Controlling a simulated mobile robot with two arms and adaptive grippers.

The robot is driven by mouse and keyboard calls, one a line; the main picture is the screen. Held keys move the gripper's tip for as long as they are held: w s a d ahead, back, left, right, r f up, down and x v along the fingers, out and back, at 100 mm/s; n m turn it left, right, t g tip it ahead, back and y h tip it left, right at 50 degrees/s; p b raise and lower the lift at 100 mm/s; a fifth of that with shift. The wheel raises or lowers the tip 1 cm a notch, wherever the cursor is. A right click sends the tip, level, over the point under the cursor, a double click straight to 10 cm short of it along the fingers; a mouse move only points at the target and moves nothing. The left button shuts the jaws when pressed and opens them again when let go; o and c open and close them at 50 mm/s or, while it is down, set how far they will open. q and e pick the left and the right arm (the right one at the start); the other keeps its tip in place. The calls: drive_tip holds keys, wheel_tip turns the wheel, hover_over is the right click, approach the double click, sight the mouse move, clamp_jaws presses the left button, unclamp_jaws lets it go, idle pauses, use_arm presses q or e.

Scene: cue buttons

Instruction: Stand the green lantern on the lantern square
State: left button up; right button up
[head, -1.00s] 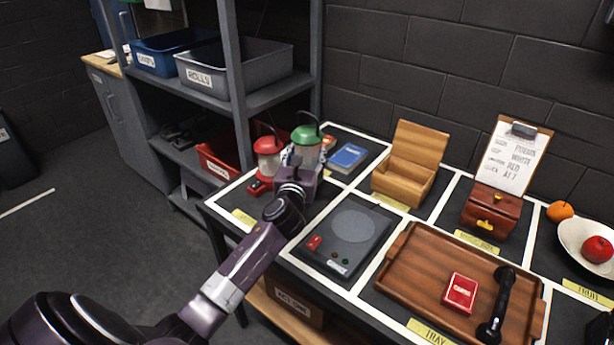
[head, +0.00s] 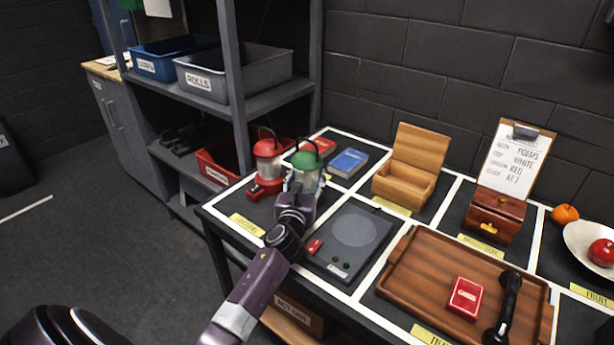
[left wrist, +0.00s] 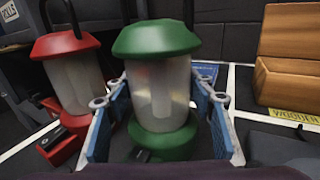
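The green lantern (head: 307,165) has a green cap, pale glass and a dark handle. It is upright over the left end of the table, next to the red lantern (head: 268,165). My left gripper (head: 303,183) is at the green lantern. The yellow label (head: 247,224) at the front-left square is too small to read. My right gripper is not in view.
Red and blue books (head: 348,162) lie behind the lantern. A grey pad (head: 345,243) with a red button is to its right. Farther right are an open wooden box (head: 405,185) and a wooden tray (head: 425,275). A shelf with bins (head: 235,75) stands at left.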

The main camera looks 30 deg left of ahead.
use_arm(q)
drive_tip(key=o, duration=0.4)
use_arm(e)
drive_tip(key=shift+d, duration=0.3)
use_arm(q)
drive_tip(key=shift+o, duration=0.2)
drive_tip(key=shift+r, duration=0.25)
drive_tip(key=shift+s+d+f, duration=0.15)
drive_tip(key=shift+s, duration=0.2)
drive_tip(key=v, duration=1)
drive_tip(key=shift+s+d, duration=0.25)
drive_tip(key=shift+s, duration=0.35)
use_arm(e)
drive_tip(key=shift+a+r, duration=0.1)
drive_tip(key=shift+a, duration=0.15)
